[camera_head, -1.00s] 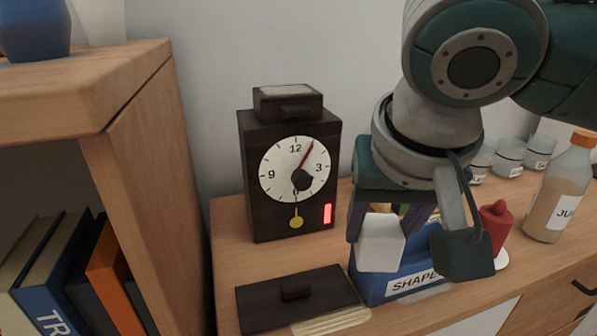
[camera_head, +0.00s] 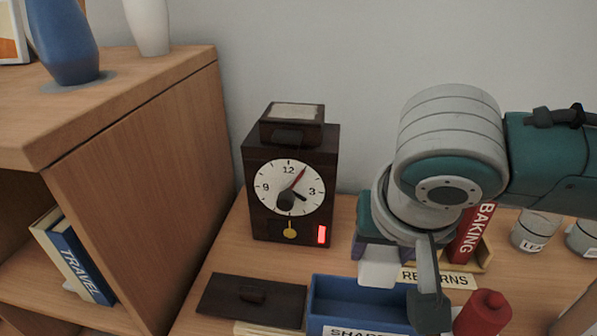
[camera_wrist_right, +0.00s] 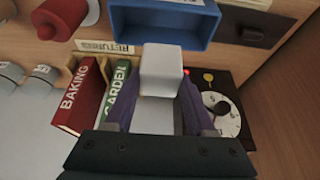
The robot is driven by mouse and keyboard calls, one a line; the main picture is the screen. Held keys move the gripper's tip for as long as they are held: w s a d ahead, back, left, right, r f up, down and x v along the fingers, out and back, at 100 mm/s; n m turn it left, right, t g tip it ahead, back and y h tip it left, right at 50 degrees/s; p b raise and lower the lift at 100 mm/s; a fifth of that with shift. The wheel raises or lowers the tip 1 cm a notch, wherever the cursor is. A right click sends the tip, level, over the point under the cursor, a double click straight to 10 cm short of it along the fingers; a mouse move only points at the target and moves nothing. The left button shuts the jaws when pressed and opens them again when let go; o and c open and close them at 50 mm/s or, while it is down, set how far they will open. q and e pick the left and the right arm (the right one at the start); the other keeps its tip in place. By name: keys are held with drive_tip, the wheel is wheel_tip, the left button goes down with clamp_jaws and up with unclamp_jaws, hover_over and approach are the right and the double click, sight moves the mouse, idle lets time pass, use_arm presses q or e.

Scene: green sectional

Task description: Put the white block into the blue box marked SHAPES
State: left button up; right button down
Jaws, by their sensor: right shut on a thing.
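The white block (camera_head: 379,268) is between the jaws of my right gripper (camera_head: 398,272). It also shows in the right wrist view (camera_wrist_right: 161,72), at the tips of the purple-grey fingers. The blue box marked SHAPES (camera_head: 318,306) stands open on the wooden surface; its label is cut by the lower edge of the head view. In the head view the block appears just behind the box's back edge; its height above the surface is hard to tell. The box's open top shows in the right wrist view (camera_wrist_right: 120,22), ahead of the block. My left gripper is not in view.
A dark clock (camera_head: 290,222) stands left of the box, with a dark flat lid (camera_head: 250,296) in front. A red object (camera_head: 484,314) is right of the box. A RETURNS holder with books (camera_head: 470,238) is behind. A wooden shelf (camera_head: 140,150) bounds the left.

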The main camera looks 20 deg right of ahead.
drive_tip(key=shift+f+b, duration=0.55)
drive_tip(key=shift+f, duration=0.05)
wheel_tip(320, 180, down, 3)
drive_tip(key=b, duration=0.4)
drive_tip(key=shift+f, duration=0.2)
drive_tip(key=shift+f+b, duration=0.9)
drive_tip(key=shift+f, duration=0.5)
drive_tip(key=shift+f+b, duration=1.05)
drive_tip(key=shift+f, duration=1.05)
drive_tip(key=shift+c, duration=0.8)
unclamp_jaws()
drive_tip(key=shift+r, duration=0.15)
